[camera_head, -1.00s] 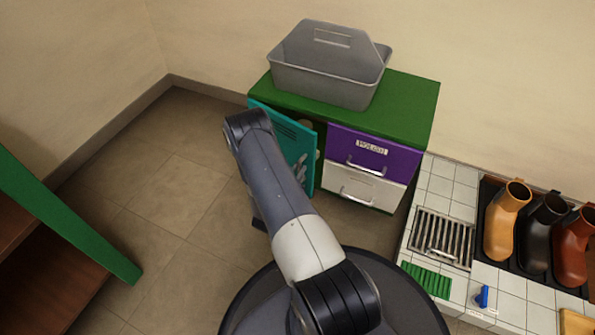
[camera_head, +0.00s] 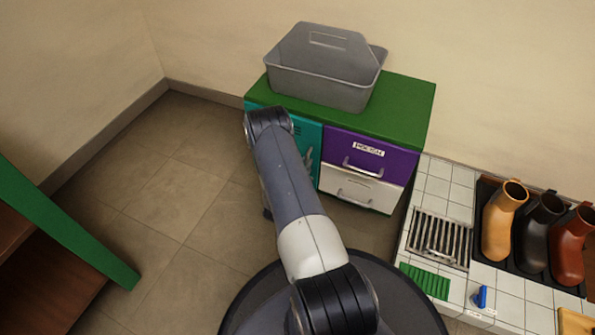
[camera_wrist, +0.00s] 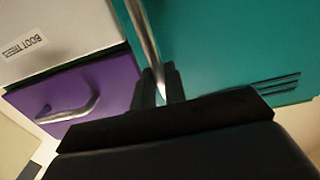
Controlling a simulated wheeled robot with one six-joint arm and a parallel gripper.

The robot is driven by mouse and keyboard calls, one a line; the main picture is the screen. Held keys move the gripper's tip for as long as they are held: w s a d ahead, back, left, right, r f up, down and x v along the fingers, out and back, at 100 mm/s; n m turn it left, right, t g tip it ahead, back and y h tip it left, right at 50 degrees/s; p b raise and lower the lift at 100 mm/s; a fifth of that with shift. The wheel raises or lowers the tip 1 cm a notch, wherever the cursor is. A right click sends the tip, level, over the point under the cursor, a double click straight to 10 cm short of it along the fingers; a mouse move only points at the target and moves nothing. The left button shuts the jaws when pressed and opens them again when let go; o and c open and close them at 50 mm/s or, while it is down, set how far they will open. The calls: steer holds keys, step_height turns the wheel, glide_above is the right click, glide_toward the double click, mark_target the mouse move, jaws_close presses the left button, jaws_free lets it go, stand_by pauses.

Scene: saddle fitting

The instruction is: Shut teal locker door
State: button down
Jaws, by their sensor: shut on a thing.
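The teal locker door (camera_head: 312,137) is at the left of the cabinet, below its green top. In the head view it looks flush, or nearly flush, with the drawer fronts, and my arm covers much of it. In the wrist view the teal door (camera_wrist: 220,45) fills the upper right, with slots near its right edge. My gripper (camera_wrist: 160,88) is shut on the door's metal bar handle (camera_wrist: 146,35). In the head view my gripper is hidden behind my arm.
Right of the door are a purple drawer (camera_head: 375,153) and a white drawer (camera_head: 350,188). A grey caddy (camera_head: 320,85) stands on the green top (camera_head: 405,100). A tiled bench with boots (camera_head: 500,225) is at right. A green-edged shelf (camera_head: 70,225) is at left. Floor between is clear.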

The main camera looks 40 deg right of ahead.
steer(key=shift+d, duration=0.7)
steer(key=c, duration=1.5)
jaws_free()
steer(key=shift+d, duration=0.1)
steer(key=shift+o, duration=0.2)
steer(key=shift+s+a, duration=0.15)
steer(key=shift+a, duration=0.2)
steer(key=p+v, duration=0.3)
steer(key=v, duration=0.7)
steer(key=shift+p, duration=0.3)
